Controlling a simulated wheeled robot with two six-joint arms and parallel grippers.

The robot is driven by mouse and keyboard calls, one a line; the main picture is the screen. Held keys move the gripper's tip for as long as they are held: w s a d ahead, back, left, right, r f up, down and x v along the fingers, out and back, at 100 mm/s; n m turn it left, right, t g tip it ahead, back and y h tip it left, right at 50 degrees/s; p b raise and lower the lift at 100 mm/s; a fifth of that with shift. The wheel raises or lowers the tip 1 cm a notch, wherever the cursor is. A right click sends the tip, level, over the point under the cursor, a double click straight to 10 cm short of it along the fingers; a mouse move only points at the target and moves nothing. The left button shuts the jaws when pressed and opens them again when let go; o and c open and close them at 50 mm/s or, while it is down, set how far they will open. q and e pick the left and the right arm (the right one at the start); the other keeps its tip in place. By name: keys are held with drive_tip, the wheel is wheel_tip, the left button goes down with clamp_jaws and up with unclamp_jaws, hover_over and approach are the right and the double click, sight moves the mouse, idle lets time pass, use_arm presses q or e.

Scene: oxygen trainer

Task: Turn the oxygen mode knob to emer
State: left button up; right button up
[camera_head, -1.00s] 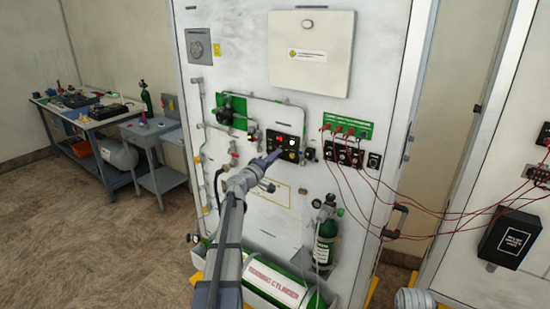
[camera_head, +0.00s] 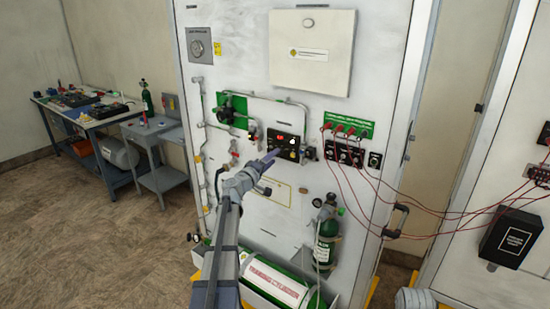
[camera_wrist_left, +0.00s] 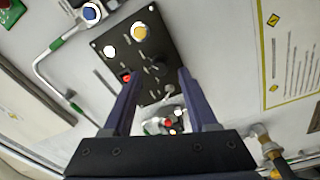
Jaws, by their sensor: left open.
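The black oxygen control panel (camera_head: 285,142) is on the white trainer board, with red and yellow-orange lights showing. In the left wrist view the panel (camera_wrist_left: 112,68) appears tilted, with a white round part (camera_wrist_left: 109,51), a yellow round part (camera_wrist_left: 140,32) and a red part at its edge. Small dark controls lie near its middle; I cannot tell which is the mode knob or read its labels. My left gripper (camera_head: 269,159) is in front of the panel's lower left in the head view. Its two fingers (camera_wrist_left: 158,74) are apart and nothing shows held between them. My right gripper is not in view.
A blue-capped fitting (camera_wrist_left: 91,12) and pipe are beside the panel. Red leads hang from a green terminal strip (camera_head: 348,126) to the right. A green bottle (camera_head: 327,240) and training cylinder (camera_head: 270,280) sit below. A workbench (camera_head: 85,112) stands at left.

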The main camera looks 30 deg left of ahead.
use_arm(q)
drive_tip(key=s, duration=0.5)
drive_tip(key=shift+s+a+f, duration=0.1)
drive_tip(key=shift+s, duration=0.1)
